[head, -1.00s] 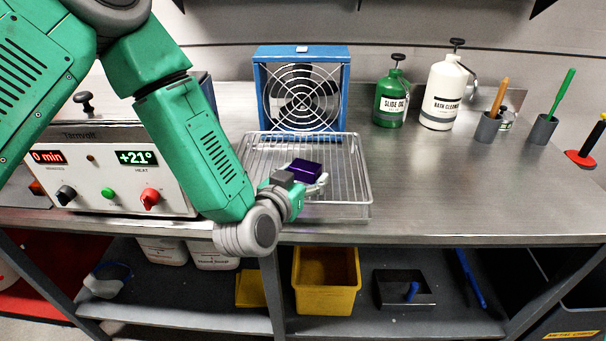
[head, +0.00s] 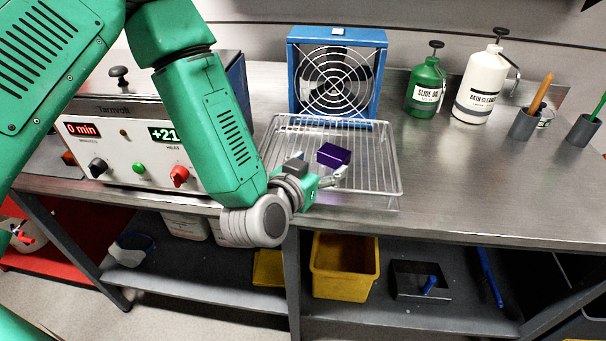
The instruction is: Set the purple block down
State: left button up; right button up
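The purple block (head: 334,155) rests on the wire rack (head: 385,165) in front of the blue fan. My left gripper (head: 318,171) is just to the near left of the block, low over the rack's front part. Its fingers are spread, and the block sits beyond them, seemingly apart from them. The block's lower near edge is close to the fingertips, so a slight touch cannot be ruled out. My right gripper is not in view.
The blue fan (head: 336,75) stands behind the rack. The heater box (head: 130,150) is left of my arm. The green bottle (head: 424,88), white bottle (head: 477,90) and grey cups (head: 525,123) stand to the right. The bench top right of the rack is clear.

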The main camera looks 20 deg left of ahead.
pick_arm(q)
jog(key=v, duration=0.6)
jog(key=shift+s+r, duration=0.25)
jog(key=s+a+f+g+p, duration=0.2)
jog(key=s+f+g, duration=0.5)
jog(key=s+f, duration=0.5)
jog(key=s+a+f+g+y, duration=0.1)
jog(key=s+a+f+g, duration=0.6)
jog(key=s+f, duration=0.4)
jog(key=shift+s+a+f+g, duration=0.2)
jog(key=shift+s+f+g, duration=0.1)
jog(key=shift+s, duration=0.8)
